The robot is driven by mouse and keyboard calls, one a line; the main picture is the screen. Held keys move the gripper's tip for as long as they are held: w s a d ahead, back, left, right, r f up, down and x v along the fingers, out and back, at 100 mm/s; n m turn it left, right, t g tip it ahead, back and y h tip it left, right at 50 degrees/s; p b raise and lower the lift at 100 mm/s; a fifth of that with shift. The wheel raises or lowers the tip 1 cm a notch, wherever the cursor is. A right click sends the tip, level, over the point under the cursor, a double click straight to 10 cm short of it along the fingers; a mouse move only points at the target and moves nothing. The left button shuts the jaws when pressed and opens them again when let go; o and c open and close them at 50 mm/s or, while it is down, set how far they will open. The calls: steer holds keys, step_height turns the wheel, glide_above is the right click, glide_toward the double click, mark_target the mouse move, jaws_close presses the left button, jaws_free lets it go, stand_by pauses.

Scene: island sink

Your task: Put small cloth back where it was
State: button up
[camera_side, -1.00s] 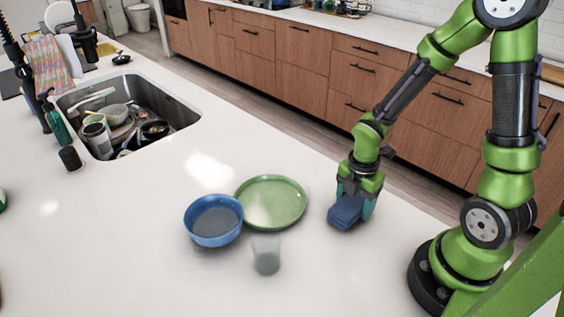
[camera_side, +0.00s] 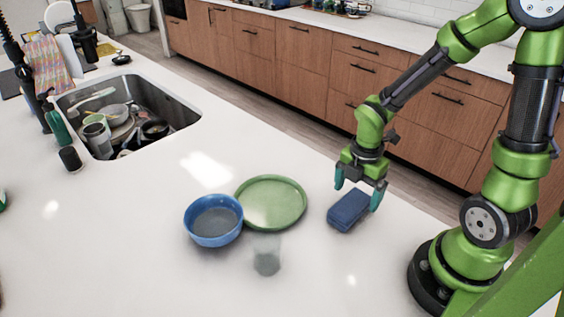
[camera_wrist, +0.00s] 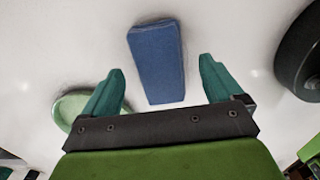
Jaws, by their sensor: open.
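The small cloth (camera_side: 348,209) is a folded dark blue block lying on the white counter, to the right of the green plate. It also shows in the wrist view (camera_wrist: 156,60), beyond and between my fingertips. My gripper (camera_side: 358,198) is open and empty, just above and behind the cloth. Its two teal fingers are spread apart with a gap to the cloth in the wrist view (camera_wrist: 160,72).
A sink (camera_side: 175,100) full of dishes is at the far left. The counter in front of the cloth is clear.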

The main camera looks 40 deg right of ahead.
step_height(320, 180, up, 8)
step_height(320, 180, up, 6)
steer(key=m+t, duration=0.4)
steer(key=m, duration=0.7)
glide_above(355, 201)
steer(key=a, duration=0.3)
step_height(355, 201, up, 6)
steer(key=s+a+m+t+y, duration=0.2)
steer(key=m+t, duration=0.1)
steer(key=m, duration=0.8)
steer(key=shift+a, duration=0.35)
steer(key=shift+s, duration=0.1)
